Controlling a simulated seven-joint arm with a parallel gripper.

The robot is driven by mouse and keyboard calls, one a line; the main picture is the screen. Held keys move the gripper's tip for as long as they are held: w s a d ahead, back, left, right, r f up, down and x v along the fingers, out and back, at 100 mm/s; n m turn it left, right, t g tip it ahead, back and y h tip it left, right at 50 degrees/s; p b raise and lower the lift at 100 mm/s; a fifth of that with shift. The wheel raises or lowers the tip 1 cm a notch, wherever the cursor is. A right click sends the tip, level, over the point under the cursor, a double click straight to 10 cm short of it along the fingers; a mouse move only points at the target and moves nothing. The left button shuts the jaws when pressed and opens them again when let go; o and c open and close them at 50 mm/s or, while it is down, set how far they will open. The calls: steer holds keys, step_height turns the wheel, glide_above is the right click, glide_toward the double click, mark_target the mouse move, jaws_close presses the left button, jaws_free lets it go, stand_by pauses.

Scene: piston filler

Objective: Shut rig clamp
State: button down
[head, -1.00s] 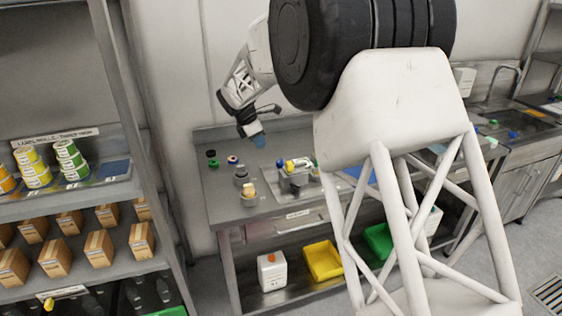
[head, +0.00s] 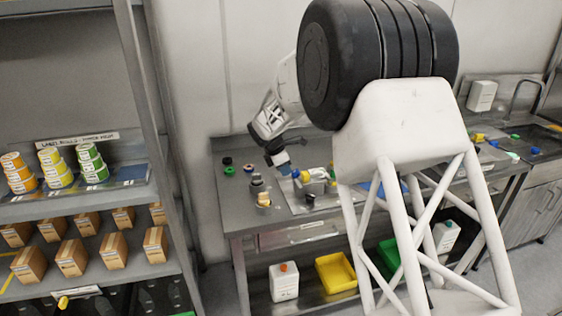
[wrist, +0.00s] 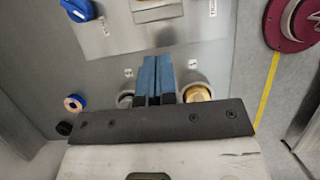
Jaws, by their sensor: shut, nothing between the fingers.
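My gripper (head: 285,168) is over the bench in the head view, close to the left side of the filling rig (head: 318,175), which has yellow and blue parts. In the wrist view, my gripper's two blue fingers (wrist: 156,80) are together with nothing between them. A metal plate (wrist: 112,42) of the rig lies beyond the fingertips, with a blue knob (wrist: 76,10) at its upper left and a ribbed metal block (wrist: 158,10) at the top. I cannot tell which part is the clamp or how it is set. My own arm hides part of the rig in the head view.
A brass fitting (wrist: 198,93) sits in a round holder right of the fingers. A copper-coloured ring (wrist: 74,103) and black cap (wrist: 65,128) are at left. A dark red round part (wrist: 292,22) is at upper right. The bench's left front (head: 236,212) is clear.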

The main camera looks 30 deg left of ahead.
mark_target(305, 173)
steer(key=shift+w+d+f, duration=0.3)
steer(key=shift+w+d, duration=0.5)
steer(key=shift+w, duration=0.05)
steer(key=shift+w+d+f, duration=0.3)
steer(key=shift+w+d, duration=0.5)
steer(key=shift+w+d, duration=2.4)
steer(key=shift+d, duration=0.05)
steer(key=shift+f, duration=0.1)
steer(key=shift+s+a, duration=0.5)
steer(key=shift+s, duration=0.05)
steer(key=shift+s+a+r, duration=0.2)
steer(key=shift+s+a, duration=0.35)
steer(key=shift+s+a+r, duration=0.15)
steer(key=shift+s+a, duration=0.35)
steer(key=shift+a, duration=0.05)
steer(key=v, duration=0.9)
steer(key=shift+r, duration=0.35)
